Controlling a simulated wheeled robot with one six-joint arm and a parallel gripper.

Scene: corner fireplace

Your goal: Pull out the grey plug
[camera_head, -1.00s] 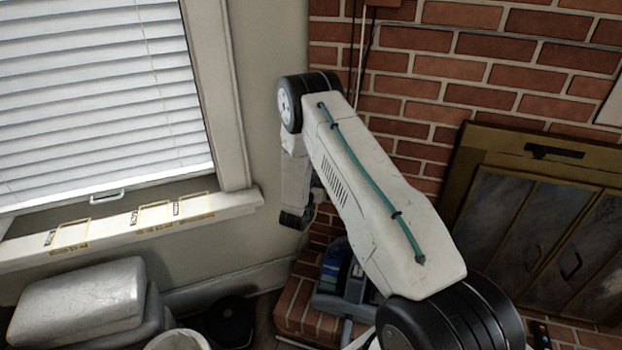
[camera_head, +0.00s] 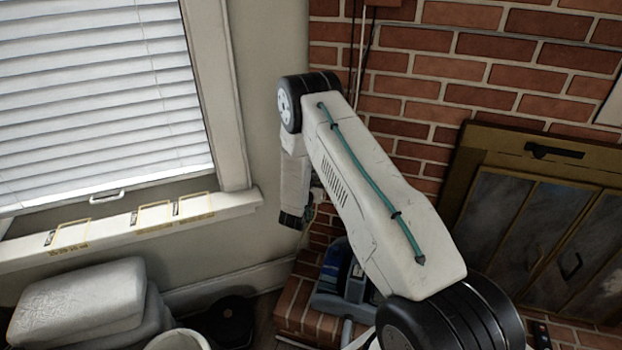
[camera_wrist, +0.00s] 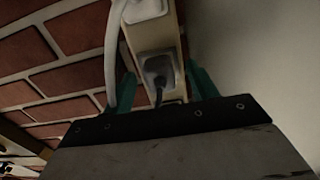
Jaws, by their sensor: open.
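The grey plug (camera_wrist: 158,72) shows in the wrist view, seated in a beige outlet strip (camera_wrist: 151,40) on the wall, with a dark cord hanging down from it. My gripper (camera_wrist: 158,88) is open, with one teal finger to the left of the plug and one to the right. The wrist view does not show clearly whether either finger touches it. In the head view the plug is hidden behind my arm, and the fingers are not clearly seen there.
A white plug with a white cable (camera_wrist: 112,50) sits just above the grey plug. A brick wall (camera_head: 450,75) and a fireplace (camera_head: 540,220) are on the right. A window sill (camera_head: 130,230) and a bin (camera_head: 178,340) are on the left.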

